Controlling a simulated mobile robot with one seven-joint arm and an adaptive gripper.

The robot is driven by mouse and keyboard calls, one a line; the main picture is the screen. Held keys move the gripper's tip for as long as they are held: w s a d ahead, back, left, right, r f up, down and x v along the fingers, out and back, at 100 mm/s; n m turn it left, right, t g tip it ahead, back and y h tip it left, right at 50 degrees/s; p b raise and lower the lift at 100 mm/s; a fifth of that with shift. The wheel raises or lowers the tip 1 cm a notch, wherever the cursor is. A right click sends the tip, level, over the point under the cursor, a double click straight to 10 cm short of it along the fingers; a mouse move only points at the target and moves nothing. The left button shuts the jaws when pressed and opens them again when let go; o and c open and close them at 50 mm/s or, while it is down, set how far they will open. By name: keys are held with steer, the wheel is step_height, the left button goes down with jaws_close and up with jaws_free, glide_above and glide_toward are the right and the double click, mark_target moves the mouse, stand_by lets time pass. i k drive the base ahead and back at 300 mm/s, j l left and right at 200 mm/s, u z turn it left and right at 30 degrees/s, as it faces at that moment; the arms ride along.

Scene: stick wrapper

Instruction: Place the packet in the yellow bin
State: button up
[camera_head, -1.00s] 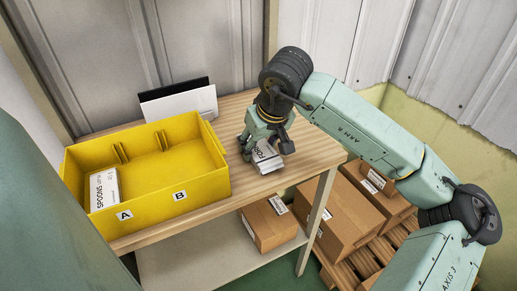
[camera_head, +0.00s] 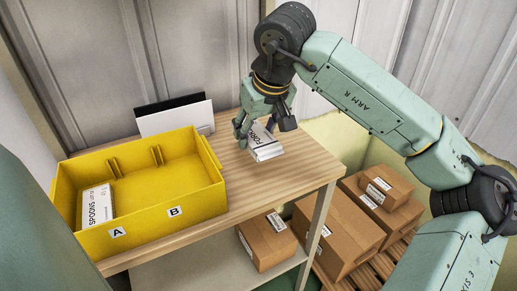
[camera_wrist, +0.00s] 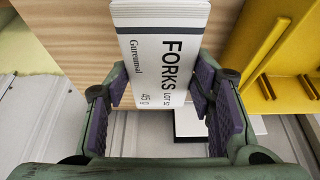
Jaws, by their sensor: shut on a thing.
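The white packet marked FORKS (camera_head: 266,146) is held in my gripper (camera_head: 262,129), to the right of the yellow bin (camera_head: 200,206) and apart from it. In the wrist view the packet (camera_wrist: 160,50) stands between the two purple-padded fingers (camera_wrist: 157,95), its lettering facing the camera. The packet appears a little above the wooden table. The bin has short dividers and labels A and B on its front wall; it also shows at the upper right of the wrist view (camera_wrist: 245,50). A white SPOONS packet (camera_head: 97,204) lies in its left part, and the right part looks empty.
A white panel and a black one (camera_head: 172,117) stand behind the bin, near the metal wall. The wooden table (camera_head: 245,200) is bare around the packet. Cardboard boxes (camera_head: 335,230) stand below and to the right of the table, and one (camera_head: 265,241) is on the lower shelf.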

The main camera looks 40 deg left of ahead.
mark_target(191, 188)
steer(key=k+l, duration=0.75)
steer(key=k, duration=0.1)
